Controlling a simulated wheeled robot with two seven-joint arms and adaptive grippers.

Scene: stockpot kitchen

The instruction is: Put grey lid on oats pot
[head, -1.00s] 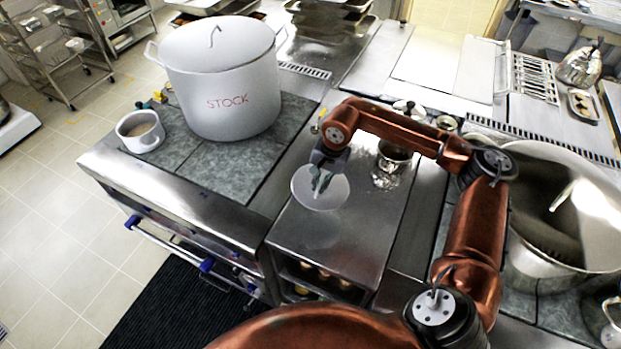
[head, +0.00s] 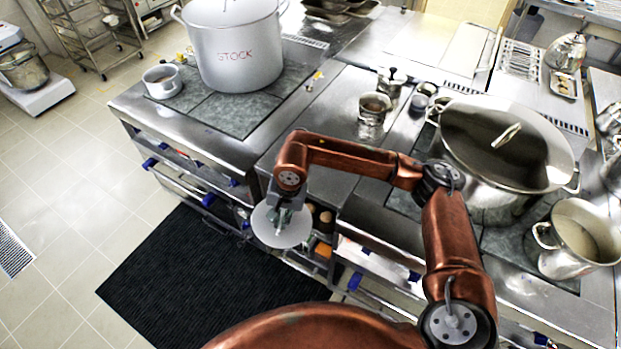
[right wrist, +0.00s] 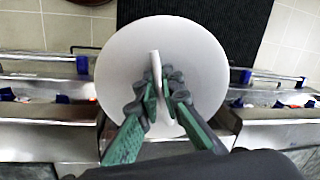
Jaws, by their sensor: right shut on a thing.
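My right gripper (head: 285,214) is shut on the upright handle of a round, pale grey lid (head: 271,236). The lid hangs in the air just in front of the counter edge. In the right wrist view, the fingers (right wrist: 160,85) pinch the handle at the middle of the lid (right wrist: 205,52). A small pot (head: 162,82) stands open at the back left on the stove. A steel pot with pale contents (head: 560,262) stands open at the far right. I cannot tell which of them holds oats. My left gripper is not in view.
A tall white pot marked STOCK (head: 236,62) stands beside the small pot. Small metal canisters (head: 372,118) are on the middle counter. A black mat (head: 190,270) covers the floor below.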

